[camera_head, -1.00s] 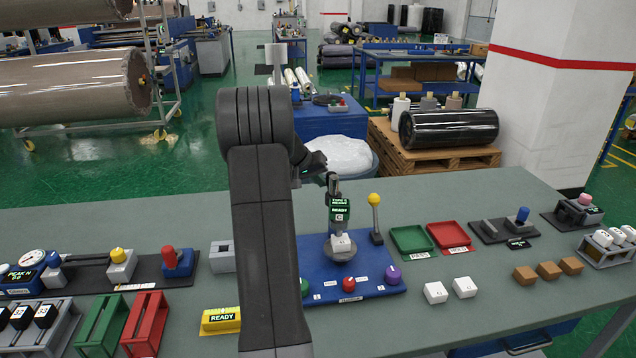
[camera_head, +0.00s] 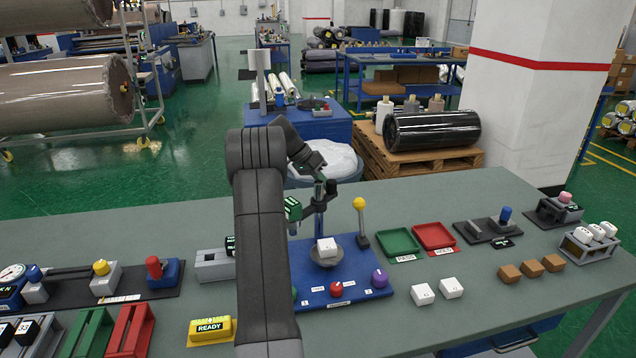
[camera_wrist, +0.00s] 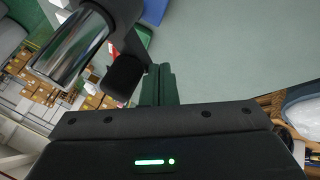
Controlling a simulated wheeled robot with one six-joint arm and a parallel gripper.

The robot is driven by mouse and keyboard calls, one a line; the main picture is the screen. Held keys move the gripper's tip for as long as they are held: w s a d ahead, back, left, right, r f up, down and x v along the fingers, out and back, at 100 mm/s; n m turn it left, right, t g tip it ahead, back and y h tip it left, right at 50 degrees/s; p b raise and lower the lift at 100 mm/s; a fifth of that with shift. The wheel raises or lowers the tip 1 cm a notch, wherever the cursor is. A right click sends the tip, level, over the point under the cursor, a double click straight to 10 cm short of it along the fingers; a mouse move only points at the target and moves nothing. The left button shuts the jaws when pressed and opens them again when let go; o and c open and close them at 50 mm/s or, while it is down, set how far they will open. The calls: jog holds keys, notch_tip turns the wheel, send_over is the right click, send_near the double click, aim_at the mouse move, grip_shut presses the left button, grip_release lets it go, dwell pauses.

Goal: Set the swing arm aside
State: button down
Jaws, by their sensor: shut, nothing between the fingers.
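The post stands on a blue board (camera_head: 368,262). A white block (camera_head: 327,246) sits on a grey round dish (camera_head: 326,264) in front of the post, with nothing over it. In the wrist view my shut, empty fingers (camera_wrist: 157,84) show beside a black knob (camera_wrist: 122,77) and a chrome cylinder (camera_wrist: 70,50); contact is unclear.
A yellow-topped lever (camera_head: 360,215) stands just right of the post. Green (camera_head: 398,241) and red (camera_head: 434,236) trays lie further right. Red (camera_head: 336,288) and purple (camera_head: 379,278) buttons are at the board's front. Two white blocks sit to its right. Bare bench lies behind the trays.

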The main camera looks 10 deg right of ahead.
aim_at(331, 179)
jog(key=shift+s+d, duration=0.55)
jog(key=shift+d, duration=0.2)
jog(key=shift+s+d+m+g, duration=0.35)
jog(key=shift+d+m+g, duration=0.15)
jog(key=shift+m, duration=0.3)
jog(key=shift+s+d, duration=0.15)
jog(key=shift+s, duration=0.25)
jog(key=v, duration=1.3)
jog(key=shift+r, duration=0.4)
jog(key=shift+f, duration=0.1)
jog(key=x, duration=1.3)
jog(key=shift+f, duration=0.3)
